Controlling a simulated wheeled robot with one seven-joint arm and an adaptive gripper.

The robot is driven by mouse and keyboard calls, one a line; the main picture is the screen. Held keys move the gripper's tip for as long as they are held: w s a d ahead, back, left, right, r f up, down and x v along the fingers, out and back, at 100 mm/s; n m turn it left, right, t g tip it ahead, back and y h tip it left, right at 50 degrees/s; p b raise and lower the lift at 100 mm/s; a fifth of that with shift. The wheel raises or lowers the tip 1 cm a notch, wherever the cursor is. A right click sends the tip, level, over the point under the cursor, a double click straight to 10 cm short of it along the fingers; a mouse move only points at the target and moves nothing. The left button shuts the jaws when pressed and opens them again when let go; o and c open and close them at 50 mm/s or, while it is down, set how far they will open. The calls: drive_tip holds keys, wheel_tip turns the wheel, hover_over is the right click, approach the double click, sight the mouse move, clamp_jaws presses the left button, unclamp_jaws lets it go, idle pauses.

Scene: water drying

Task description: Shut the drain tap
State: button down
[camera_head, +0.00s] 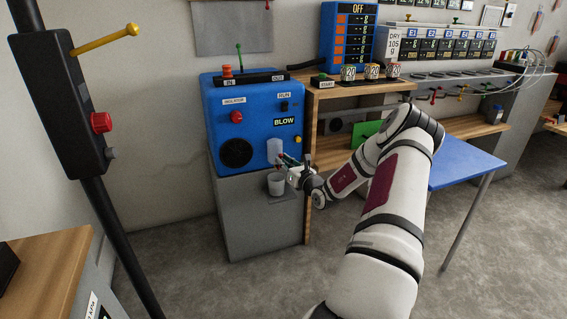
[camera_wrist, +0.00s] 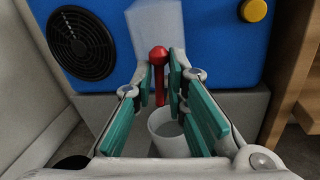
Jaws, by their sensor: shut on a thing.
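The drain tap's red lever (camera_wrist: 158,58), with a round knob on top, stands upright in the wrist view below a pale translucent chamber (camera_wrist: 155,25). My gripper (camera_wrist: 158,78) has its teal pads on both sides of this lever and is shut on it. In the head view, my gripper (camera_head: 290,163) is at the lower front of the blue machine (camera_head: 235,130), and it hides most of the tap. A pale cup (camera_head: 276,184) stands just below the tap; it also shows in the wrist view (camera_wrist: 165,119), partly hidden by the fingers. I cannot tell whether water runs.
The blue machine stands on a grey cabinet (camera_head: 262,225) and has a red knob (camera_head: 236,117) and a yellow button (camera_wrist: 254,10). A wooden shelf (camera_head: 335,91) stands close to its right. A blue table (camera_head: 465,165) is further right. Grey floor is open in front.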

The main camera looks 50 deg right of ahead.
drive_tip(key=shift+s+d+m+p, duration=0.1)
drive_tip(key=shift+m+p, duration=0.2)
drive_tip(key=f+m+h+p, duration=0.1)
drive_tip(key=m+p, duration=0.1)
drive_tip(key=m, duration=0.3)
drive_tip(key=s+d+f+m+h+p, duration=0.1)
drive_tip(key=f+m+p, duration=0.1)
drive_tip(key=m, duration=0.4)
drive_tip(key=d+f+m+h+p, duration=0.1)
drive_tip(key=m+p, duration=0.1)
drive_tip(key=m, duration=0.4)
drive_tip(key=shift+s+d+f+h, duration=0.2)
drive_tip(key=shift+s+f+h, duration=0.1)
drive_tip(key=shift+h, duration=0.1)
drive_tip(key=shift+m, duration=0.3)
drive_tip(key=c, duration=1.6)
unclamp_jaws()
drive_tip(key=shift+c, duration=0.2)
